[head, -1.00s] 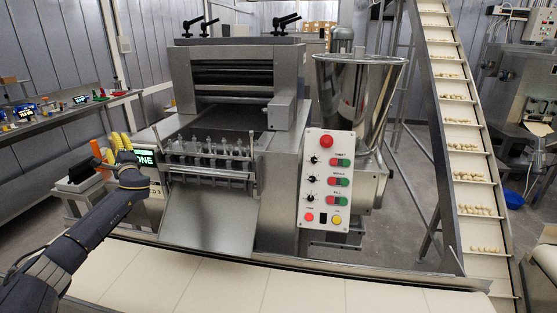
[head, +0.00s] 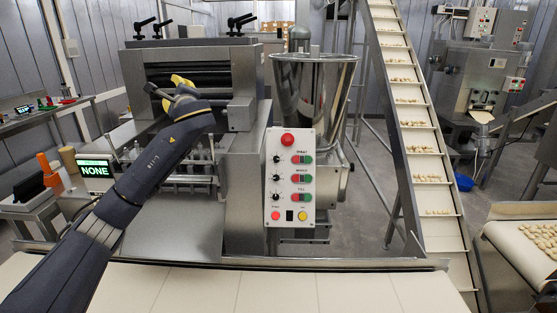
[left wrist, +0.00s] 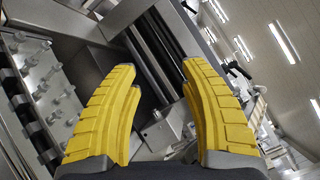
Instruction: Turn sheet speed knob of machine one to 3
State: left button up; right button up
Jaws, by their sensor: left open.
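The machine's control panel (head: 290,215) is a pale plate on the front right of the steel sheeting machine (head: 205,70). A red button tops it, with three black knobs down its left side. The top knob (head: 277,159) sits beside a small label, too blurred to read surely. Knob pointer settings are too small to read. My left gripper (head: 172,90) is in front of the machine's rollers, left of and above the panel, touching no knob. In the left wrist view its yellow fingers (left wrist: 160,68) are spread and empty. My right gripper is not in view.
A steel hopper (head: 312,95) stands behind the panel. A green-lit display (head: 95,170) reading NONE is at left. A pale conveyor belt (head: 250,290) runs along the front. An inclined conveyor (head: 420,140) rises at right. The space before the panel is clear.

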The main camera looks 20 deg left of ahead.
pick_arm(q)
jog(key=w+d+f+m+t+h, duration=0.1)
jog(key=d+f+m+h, duration=0.2)
jog(key=d+f+m, duration=0.5)
jog(key=w+d+f+m+h, duration=0.1)
jog(key=d+f+m+h, duration=0.25)
jog(key=d, duration=0.85)
jog(key=m+g+h, duration=0.1)
jog(key=m+h, duration=0.3)
jog(key=m, duration=0.3)
send_near(276, 158)
jog(key=x, duration=1)
jog(key=shift+d+f, duration=0.1)
jog(key=shift+f, duration=0.05)
grip_shut()
